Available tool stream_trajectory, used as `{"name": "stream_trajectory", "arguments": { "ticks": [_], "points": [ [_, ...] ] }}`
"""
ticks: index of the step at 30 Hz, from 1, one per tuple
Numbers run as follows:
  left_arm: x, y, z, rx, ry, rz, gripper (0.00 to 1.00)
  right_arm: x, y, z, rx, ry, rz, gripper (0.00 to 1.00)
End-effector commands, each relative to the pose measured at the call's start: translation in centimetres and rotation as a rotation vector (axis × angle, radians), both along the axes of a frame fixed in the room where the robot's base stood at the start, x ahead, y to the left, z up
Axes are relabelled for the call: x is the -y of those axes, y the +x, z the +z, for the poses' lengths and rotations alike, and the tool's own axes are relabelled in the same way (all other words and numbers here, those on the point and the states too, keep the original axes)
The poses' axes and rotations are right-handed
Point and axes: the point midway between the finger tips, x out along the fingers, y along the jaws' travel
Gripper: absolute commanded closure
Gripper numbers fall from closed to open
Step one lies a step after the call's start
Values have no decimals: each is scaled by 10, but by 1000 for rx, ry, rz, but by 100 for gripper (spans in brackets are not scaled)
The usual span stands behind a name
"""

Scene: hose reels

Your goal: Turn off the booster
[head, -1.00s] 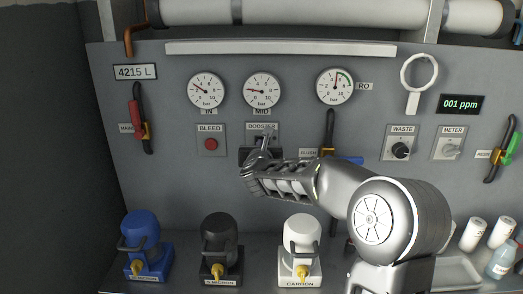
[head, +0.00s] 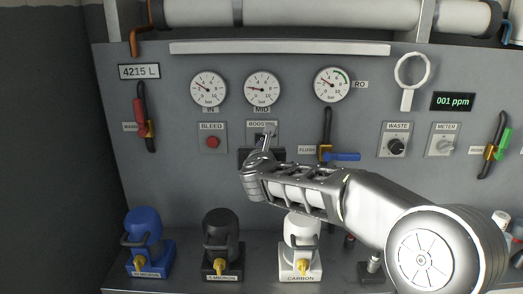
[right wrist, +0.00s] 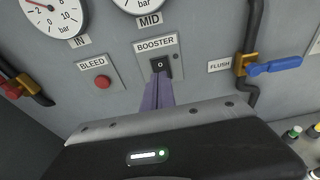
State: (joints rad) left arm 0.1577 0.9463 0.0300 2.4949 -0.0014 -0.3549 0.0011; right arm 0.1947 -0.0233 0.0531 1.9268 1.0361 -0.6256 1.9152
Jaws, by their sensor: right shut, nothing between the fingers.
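The booster switch (right wrist: 161,65) is a black rocker on a grey plate under the label BOOSTER, and a "0" mark shows on its upper part in the right wrist view. In the head view the booster plate (head: 262,127) is partly hidden behind my right gripper (head: 267,133). My right gripper is shut and empty, with its fingertips (right wrist: 159,76) at the lower part of the rocker. I cannot tell if they touch it. The rocker's lower part is hidden by the fingers. My left gripper is not in view.
The red bleed button (head: 212,142) is left of the booster plate. The blue flush handle (head: 343,157) is to its right. Gauges (head: 262,89) sit above. Filter housings, including the black one (head: 221,232), stand below along the shelf.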

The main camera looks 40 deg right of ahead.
Motion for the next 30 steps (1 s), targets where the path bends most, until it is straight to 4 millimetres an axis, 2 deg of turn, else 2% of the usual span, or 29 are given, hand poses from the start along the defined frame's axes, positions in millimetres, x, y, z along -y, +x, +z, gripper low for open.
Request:
{"name": "stream_trajectory", "arguments": {
  "ticks": [3,9,30],
  "points": [
    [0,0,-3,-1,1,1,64,-12,-15,9,3,-1,2,100],
    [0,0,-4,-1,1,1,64,-21,-27,16,-1,-1,0,100],
    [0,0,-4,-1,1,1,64,-21,-28,17,-1,-1,0,100]
  ]
}}
